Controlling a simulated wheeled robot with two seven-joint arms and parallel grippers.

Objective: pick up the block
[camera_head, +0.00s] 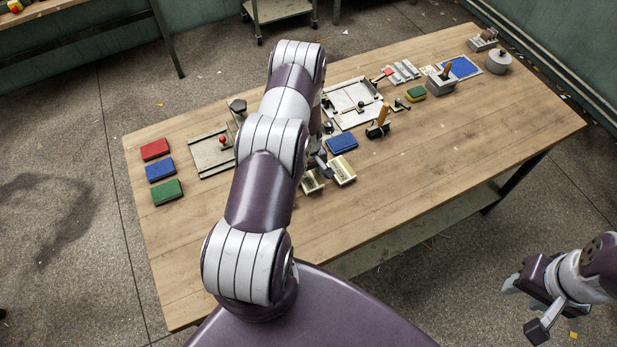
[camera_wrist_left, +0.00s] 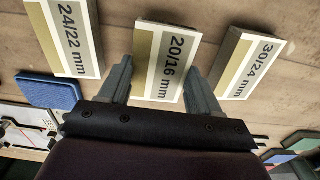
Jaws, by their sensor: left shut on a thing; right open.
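A flat block marked 20/16 mm (camera_wrist_left: 165,50) is in the middle of the left wrist view, between the two fingers of my left gripper (camera_wrist_left: 157,72), which is shut on it. In the head view this block (camera_head: 312,183) shows partly beside my left arm. A block marked 24/22 mm (camera_wrist_left: 68,38) lies to its left in the wrist view and also shows in the head view (camera_head: 343,170). A block marked 30/24 mm (camera_wrist_left: 248,62) lies to its right; my arm hides it in the head view. My right gripper (camera_head: 540,318) is open and empty, off the table.
A blue pad (camera_head: 342,143) lies just behind the blocks. Red (camera_head: 155,149), blue (camera_head: 160,168) and green (camera_head: 167,192) pads are at the left of the wooden table (camera_head: 440,185). A white-framed fixture (camera_head: 352,103) stands farther back. The table's front right is clear.

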